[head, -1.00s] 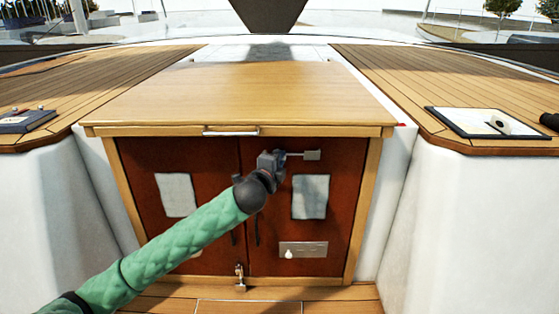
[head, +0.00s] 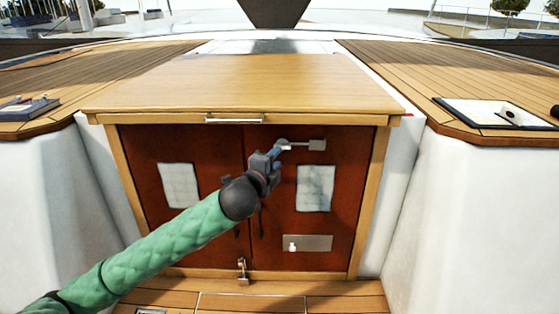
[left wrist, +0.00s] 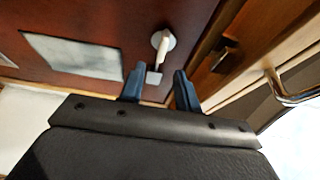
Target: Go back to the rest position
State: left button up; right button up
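My left gripper (head: 278,153) is in front of the upper middle of a red-brown two-door cabinet, close to a metal latch (head: 302,145) on the right door. In the left wrist view its two blue fingers (left wrist: 161,84) stand apart, with no object clearly held. The latch's round base and pale lever (left wrist: 162,45) show just beyond the fingertips, with a small metal plate (left wrist: 153,77) seen between them. I cannot tell whether a finger touches the latch. My green left arm reaches in from the lower left. My right gripper is in neither view.
The wooden cabinet top (head: 245,85) overhangs the doors and has a metal handle (head: 234,120). A padlock-like fitting (head: 242,270) is at the doors' foot. White-sided benches flank the cabinet; a dark box (head: 28,107) and a white-topped tray (head: 490,113) lie on them.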

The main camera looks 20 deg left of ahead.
pick_arm(q)
jog(key=shift+s, duration=0.4)
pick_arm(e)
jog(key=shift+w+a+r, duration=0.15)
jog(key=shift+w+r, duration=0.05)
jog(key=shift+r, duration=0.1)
pick_arm(q)
jog(key=shift+f, duration=0.1)
